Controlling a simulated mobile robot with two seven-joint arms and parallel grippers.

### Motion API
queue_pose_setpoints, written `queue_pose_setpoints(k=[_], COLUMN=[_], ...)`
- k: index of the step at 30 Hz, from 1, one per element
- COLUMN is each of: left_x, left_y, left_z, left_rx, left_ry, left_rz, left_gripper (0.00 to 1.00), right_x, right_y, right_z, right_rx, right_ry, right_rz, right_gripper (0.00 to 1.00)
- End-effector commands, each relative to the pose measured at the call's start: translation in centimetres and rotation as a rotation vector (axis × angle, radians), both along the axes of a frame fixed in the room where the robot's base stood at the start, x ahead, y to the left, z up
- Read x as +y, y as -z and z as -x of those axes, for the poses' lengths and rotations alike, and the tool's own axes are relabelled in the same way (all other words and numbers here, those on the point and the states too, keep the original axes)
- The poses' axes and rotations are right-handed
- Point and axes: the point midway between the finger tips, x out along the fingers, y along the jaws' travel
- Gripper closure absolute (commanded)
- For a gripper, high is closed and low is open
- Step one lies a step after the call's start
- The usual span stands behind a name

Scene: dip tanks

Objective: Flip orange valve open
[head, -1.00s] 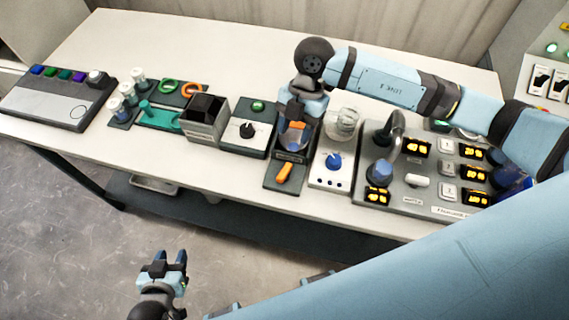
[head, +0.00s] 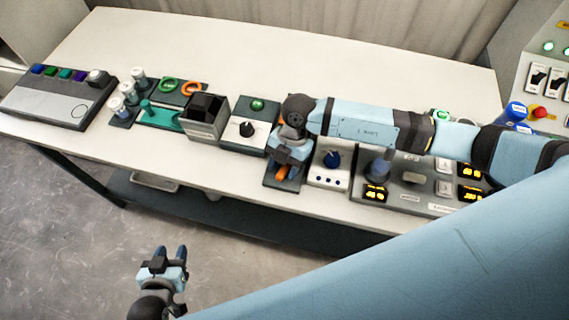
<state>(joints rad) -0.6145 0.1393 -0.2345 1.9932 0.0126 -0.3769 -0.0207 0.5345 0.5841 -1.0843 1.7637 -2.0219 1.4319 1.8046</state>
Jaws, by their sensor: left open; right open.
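The orange valve handle (head: 281,173) shows as a small orange piece at the front of its dark base plate (head: 272,185), on the bench's front half. My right gripper (head: 285,165) is open and points down right over the handle. Its fingers and wrist hide most of the valve, so I cannot tell whether they touch the handle or how it is turned. My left gripper (head: 169,258) is open and empty, low in front of the bench, away from everything on it.
Left of the valve is a box with a black knob (head: 246,130); right of it is a white box with a blue knob (head: 332,160). A grey panel (head: 410,198) with lit displays lies further right, partly under my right arm. The bench's back strip (head: 230,50) is clear.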

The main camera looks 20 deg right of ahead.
Motion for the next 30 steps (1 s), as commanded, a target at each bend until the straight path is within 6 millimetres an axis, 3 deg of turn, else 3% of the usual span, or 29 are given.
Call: queue_pose_setpoints(k=[1,6,7,11,20,29,30], left_x=[0.0,0.0,0.0,0.01,0.02,0.01,0.01], left_y=[0.01,0.01,0.01,-0.02,0.09,0.07,0.06], left_z=[-0.01,0.0,0.0,-0.01,0.0,0.0,-0.01], left_rx=[0.0,0.0,0.0,0.0,0.0,0.0,0.0], left_ry=[0.0,0.0,0.0,0.0,0.0,-0.001,-0.001], left_rz=[0.0,0.0,0.0,0.0,0.0,0.001,0.001], left_gripper=[0.57,0.57,0.57,0.57,0.57,0.57,0.57], right_x=[-0.01,-0.02,-0.02,0.01,0.04,0.04,0.04], right_y=[-0.02,-0.03,-0.03,-0.08,-0.04,-0.08,-0.09], right_z=[0.0,-0.02,-0.02,-0.06,-0.17,-0.11,-0.12], right_rx=[0.0,0.0,0.0,-0.001,-0.001,-0.002,-0.001], right_ry=[0.0,0.0,0.0,-0.018,-0.264,-0.283,-0.282], right_rz=[0.0,0.0,0.0,0.001,0.001,0.0,0.0], right_gripper=[0.6,0.99,1.0,1.0,1.0,1.0,0.72])
